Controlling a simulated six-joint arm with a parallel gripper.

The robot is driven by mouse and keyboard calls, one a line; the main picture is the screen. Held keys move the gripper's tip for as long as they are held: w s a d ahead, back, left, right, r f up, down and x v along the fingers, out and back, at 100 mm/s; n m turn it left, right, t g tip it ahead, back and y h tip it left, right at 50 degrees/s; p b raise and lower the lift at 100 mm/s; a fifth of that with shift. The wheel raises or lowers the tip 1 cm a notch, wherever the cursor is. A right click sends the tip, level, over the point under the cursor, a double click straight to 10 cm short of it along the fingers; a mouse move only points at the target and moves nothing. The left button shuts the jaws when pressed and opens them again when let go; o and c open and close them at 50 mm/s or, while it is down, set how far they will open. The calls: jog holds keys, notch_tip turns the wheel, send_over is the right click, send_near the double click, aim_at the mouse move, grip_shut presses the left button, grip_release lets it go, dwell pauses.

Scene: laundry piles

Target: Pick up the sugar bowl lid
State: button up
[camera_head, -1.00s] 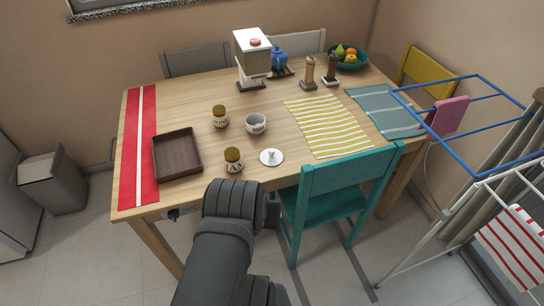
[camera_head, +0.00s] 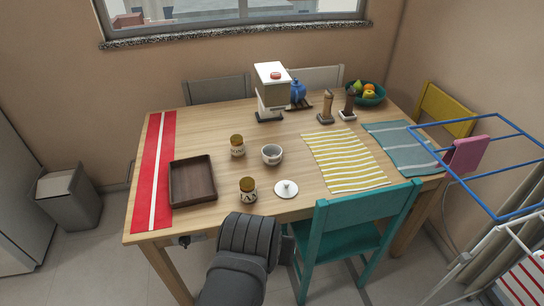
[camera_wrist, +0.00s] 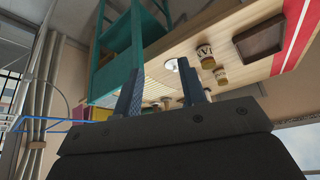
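The sugar bowl lid (camera_head: 286,190) is a small white disc with a knob, lying flat near the front edge of the wooden table (camera_head: 215,220). The white sugar bowl (camera_head: 272,155) stands behind it, apart from it. In the wrist view, a white round shape that looks like the lid (camera_wrist: 171,65) shows beyond the fingers, near the table edge. My gripper (camera_wrist: 160,75) is open, with nothing between its two fingers, and is apart from the lid.
Two brown-lidded jars stand left of the lid, the nearer one (camera_head: 247,189) close to it. A dark tray (camera_head: 193,181) lies farther left. A teal chair (camera_head: 352,225) stands at the front right, its back rising above the table edge. A striped yellow mat (camera_head: 345,160) lies right.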

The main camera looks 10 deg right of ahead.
jog(key=shift+o, duration=0.4)
jog(key=w+d+r+n+g, duration=0.1)
jog(key=w+d+r+n, duration=0.35)
jog(key=w, duration=0.25)
jog(key=n+g+y, duration=0.2)
jog(key=n+g, duration=0.2)
jog(key=n, duration=1.4)
send_over(287, 182)
notch_tip(287, 182, down, 11)
notch_tip(287, 182, down, 17)
jog(key=shift+r, duration=0.1)
grip_shut()
